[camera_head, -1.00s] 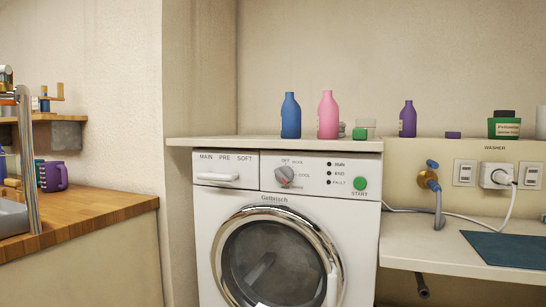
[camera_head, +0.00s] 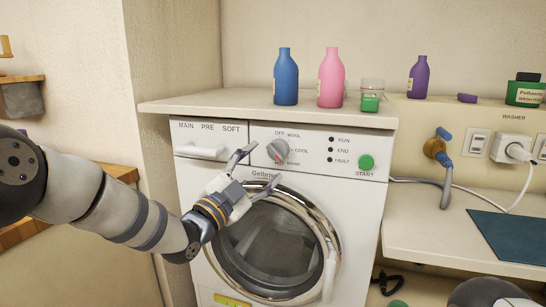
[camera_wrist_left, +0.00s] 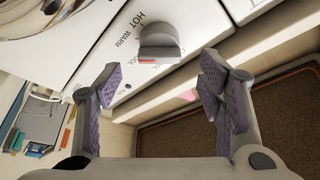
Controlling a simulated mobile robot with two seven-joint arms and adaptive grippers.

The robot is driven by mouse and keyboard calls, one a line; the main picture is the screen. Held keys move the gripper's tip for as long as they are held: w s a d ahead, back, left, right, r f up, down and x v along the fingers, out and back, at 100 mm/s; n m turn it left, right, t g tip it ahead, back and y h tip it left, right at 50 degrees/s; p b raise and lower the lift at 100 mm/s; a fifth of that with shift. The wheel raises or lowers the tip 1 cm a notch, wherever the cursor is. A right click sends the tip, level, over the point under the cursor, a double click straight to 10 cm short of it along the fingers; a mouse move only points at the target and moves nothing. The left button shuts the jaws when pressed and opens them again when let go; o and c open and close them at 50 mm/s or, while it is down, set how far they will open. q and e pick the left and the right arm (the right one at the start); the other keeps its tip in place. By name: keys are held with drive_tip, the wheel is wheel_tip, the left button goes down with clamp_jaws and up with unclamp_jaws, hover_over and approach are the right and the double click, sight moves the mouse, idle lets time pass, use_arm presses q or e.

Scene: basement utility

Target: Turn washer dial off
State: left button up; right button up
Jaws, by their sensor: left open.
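The washer dial (camera_head: 278,150) is a round grey knob with a raised grip on the white washer's top panel (camera_head: 312,146). OFF is printed above it, with WOOL, COOL, WARM and HOT around its right and lower sides. In the left wrist view the dial (camera_wrist_left: 158,44) shows a red mark; I cannot tell its exact setting. My left gripper (camera_head: 262,167) is open and empty, just below and left of the dial in the head view. In the left wrist view its padded fingers (camera_wrist_left: 158,92) are spread, with the dial beyond the gap and no contact visible.
The drawer handle (camera_head: 200,151) is left of my gripper, and the round door (camera_head: 270,250) is below. The green START button (camera_head: 366,162) is right of the dial. Blue (camera_head: 286,78) and pink (camera_head: 331,80) bottles and a green-based cup (camera_head: 371,96) stand on the top.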

sight(273, 155)
use_arm(q)
drive_tip(key=x, duration=0.4)
drive_tip(key=shift+w+d+f+b, duration=0.15)
drive_tip(key=shift+w+d+b, duration=0.1)
drive_tip(key=shift+w+b, duration=0.15)
drive_tip(key=shift+w+d+r, duration=0.15)
drive_tip(key=shift+w+r, duration=0.1)
drive_tip(key=shift+r, duration=0.05)
use_arm(e)
drive_tip(key=shift+s+f, duration=0.45)
drive_tip(key=shift+f, duration=0.15)
use_arm(q)
drive_tip(key=c, duration=1.1)
drive_tip(key=shift+c, duration=0.3)
